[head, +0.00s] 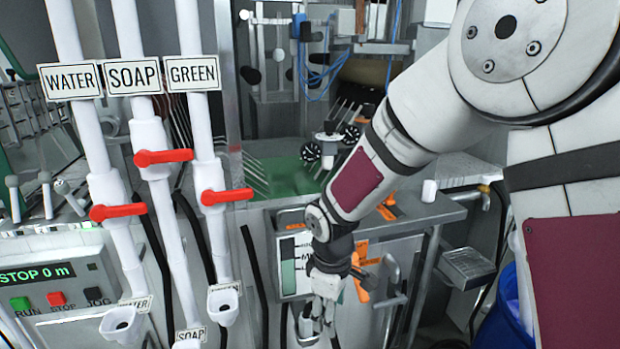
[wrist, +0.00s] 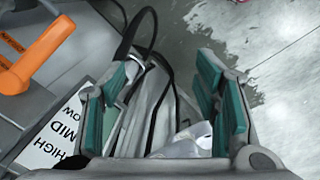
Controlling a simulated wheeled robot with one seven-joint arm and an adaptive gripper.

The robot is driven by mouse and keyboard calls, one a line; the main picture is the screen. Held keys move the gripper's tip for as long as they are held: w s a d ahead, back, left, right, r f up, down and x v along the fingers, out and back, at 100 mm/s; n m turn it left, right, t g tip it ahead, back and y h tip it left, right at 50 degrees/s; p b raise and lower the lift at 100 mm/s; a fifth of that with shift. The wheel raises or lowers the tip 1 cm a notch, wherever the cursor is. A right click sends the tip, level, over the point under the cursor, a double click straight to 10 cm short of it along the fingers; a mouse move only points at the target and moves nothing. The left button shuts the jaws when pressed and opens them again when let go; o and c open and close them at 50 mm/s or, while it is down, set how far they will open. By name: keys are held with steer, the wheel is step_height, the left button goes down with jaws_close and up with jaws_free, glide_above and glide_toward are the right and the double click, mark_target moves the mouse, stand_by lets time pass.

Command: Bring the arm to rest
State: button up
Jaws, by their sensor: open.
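My arm reaches down from the upper right in the head view. My gripper (head: 322,318) hangs low at its end, fingers pointing down, near the front of the machine. In the wrist view my gripper (wrist: 168,88) shows its teal pads spread apart. Nothing is held between them; pale folded material and dark cables show behind the gap. How far these are from the fingers I cannot tell.
A white level label (head: 288,265) and an orange lever (head: 358,278) sit close to my gripper. White pipes with red valve handles (head: 163,157) stand left. A metal ledge (head: 430,212) is behind. A blue bin (head: 503,320) is lower right.

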steer(key=s+d+r+m+t, duration=0.1)
steer(key=s+d+r+m, duration=0.3)
steer(key=r, duration=0.5)
steer(key=s+d+r+m+t, duration=0.1)
steer(key=s+d+r+m, duration=0.3)
steer(key=s, duration=0.5)
steer(key=s+d+r+m+t, duration=0.1)
steer(key=s+d+r+m, duration=0.3)
steer(key=s+d+r, duration=0.2)
steer(key=s+r, duration=0.2)
steer(key=s, duration=0.1)
steer(key=shift+s+d+m+t, duration=0.3)
steer(key=shift+s+d+t, duration=0.05)
steer(key=shift+d+t, duration=0.05)
